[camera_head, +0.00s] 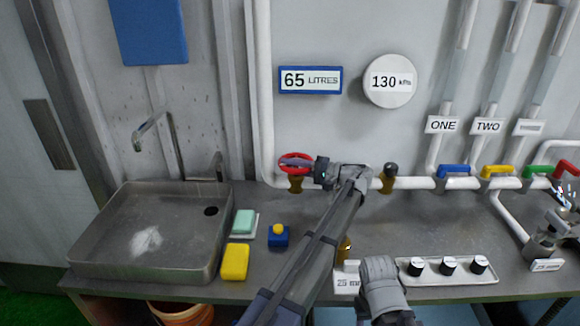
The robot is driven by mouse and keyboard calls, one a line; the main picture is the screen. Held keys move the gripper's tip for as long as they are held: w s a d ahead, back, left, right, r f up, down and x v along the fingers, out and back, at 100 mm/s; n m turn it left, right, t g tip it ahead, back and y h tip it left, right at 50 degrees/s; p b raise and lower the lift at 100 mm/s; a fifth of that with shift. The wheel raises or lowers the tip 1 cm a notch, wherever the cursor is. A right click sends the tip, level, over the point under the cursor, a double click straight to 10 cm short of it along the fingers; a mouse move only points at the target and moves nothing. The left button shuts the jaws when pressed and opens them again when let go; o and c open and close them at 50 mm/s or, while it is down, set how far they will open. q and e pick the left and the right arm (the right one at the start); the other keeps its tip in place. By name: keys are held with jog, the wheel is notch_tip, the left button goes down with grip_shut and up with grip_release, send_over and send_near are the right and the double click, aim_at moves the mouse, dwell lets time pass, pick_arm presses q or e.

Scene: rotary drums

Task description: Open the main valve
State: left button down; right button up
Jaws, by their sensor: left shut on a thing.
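A red round handwheel (293,157) sits on a brass valve body (296,184) on the white pipe at the back of the counter, right of the sink. My left gripper (299,164) reaches it from the right and is shut on the wheel, its fingers lying across it. The gripper partly covers the wheel's right side. No label naming the main valve shows on it.
Signs read 65 litres (311,80) and 130 kPa (389,81). Blue (454,170), yellow (497,171) and green (538,171) handles line the pipe at right. A sink (120,270), yellow sponge (235,262), blue button box (278,237) and knob panel (432,278) occupy the counter.

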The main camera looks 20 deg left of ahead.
aim_at(311, 170)
pick_arm(q)
jog(key=c, duration=0.8)
grip_release()
jog(key=shift+o, duration=0.2)
jog(key=shift+d, duration=3.9)
